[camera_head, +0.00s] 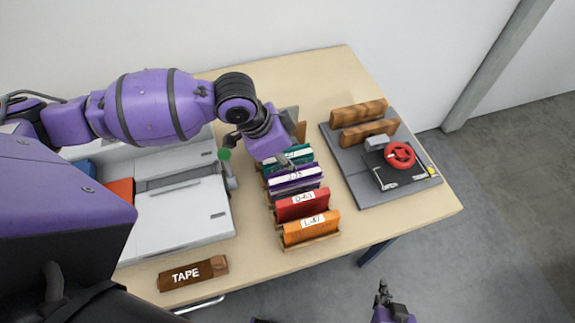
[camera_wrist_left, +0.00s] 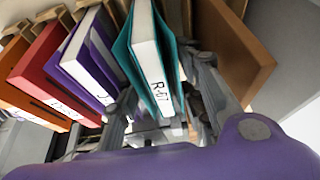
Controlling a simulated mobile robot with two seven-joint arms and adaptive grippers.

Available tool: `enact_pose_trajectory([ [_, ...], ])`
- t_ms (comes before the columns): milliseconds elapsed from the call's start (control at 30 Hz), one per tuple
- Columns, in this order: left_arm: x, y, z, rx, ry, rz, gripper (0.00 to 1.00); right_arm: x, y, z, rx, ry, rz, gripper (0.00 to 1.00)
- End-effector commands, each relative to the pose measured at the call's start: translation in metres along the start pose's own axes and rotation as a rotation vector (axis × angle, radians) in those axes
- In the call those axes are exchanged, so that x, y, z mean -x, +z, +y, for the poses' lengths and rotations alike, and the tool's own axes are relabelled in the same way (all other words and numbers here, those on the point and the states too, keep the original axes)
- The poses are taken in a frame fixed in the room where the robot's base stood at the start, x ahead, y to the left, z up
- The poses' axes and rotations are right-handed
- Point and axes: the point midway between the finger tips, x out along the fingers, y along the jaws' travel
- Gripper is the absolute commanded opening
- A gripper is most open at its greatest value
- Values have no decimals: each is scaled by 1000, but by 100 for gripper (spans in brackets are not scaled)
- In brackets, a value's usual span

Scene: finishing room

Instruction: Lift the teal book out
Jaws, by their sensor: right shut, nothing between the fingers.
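The teal book (camera_head: 297,155) stands upright in a row of books on the table, partly hidden under my left gripper. In the left wrist view the teal book (camera_wrist_left: 153,60), its white spine band marked "R-67", lies between the two fingers of my left gripper (camera_wrist_left: 160,105). The fingers are spread on either side of it, and a gap seems to show on the left side. In the head view my left gripper (camera_head: 283,158) reaches down to the book's top. My right gripper (camera_head: 383,294) is shut and empty, beyond the table's front edge.
Purple (camera_head: 295,178), red (camera_head: 302,204) and orange (camera_head: 306,228) books stand in front of the teal one. A brown board (camera_wrist_left: 235,50) stands on its other side. A grey tray (camera_head: 355,155) with a red wheel (camera_head: 400,155) is at right; a "TAPE" block (camera_head: 193,273) lies front left.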

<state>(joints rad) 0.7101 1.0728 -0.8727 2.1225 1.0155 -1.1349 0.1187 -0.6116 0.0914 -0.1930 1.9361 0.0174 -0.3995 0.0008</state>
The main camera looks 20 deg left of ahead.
Motion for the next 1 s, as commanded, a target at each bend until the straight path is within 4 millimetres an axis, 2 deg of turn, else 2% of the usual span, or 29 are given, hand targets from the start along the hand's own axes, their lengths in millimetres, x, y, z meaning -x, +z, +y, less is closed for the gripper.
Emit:
enact_pose_trajectory([
  [267, -1, 0, 0, 0, 1, 0, 36, 0, 0, 0, 0, 0, 1, 0],
  [500, -1, 0, 0, 0, 1, 0, 6, 0, -1, 0, 0, 0, 2, 0],
  [567, -1, 0, 0, 0, 1, 0, 0, -1, -2, 0, 0, 0, 3, 0],
  [867, 0, 0, 0, 0, 0, 1, 0, -1, -3, 0, 1, 0, 5, 0],
  [1000, 4, -2, 0, 0, 2, 1, 0, -2, 6, 0, 1, -1, -10, 0],
])
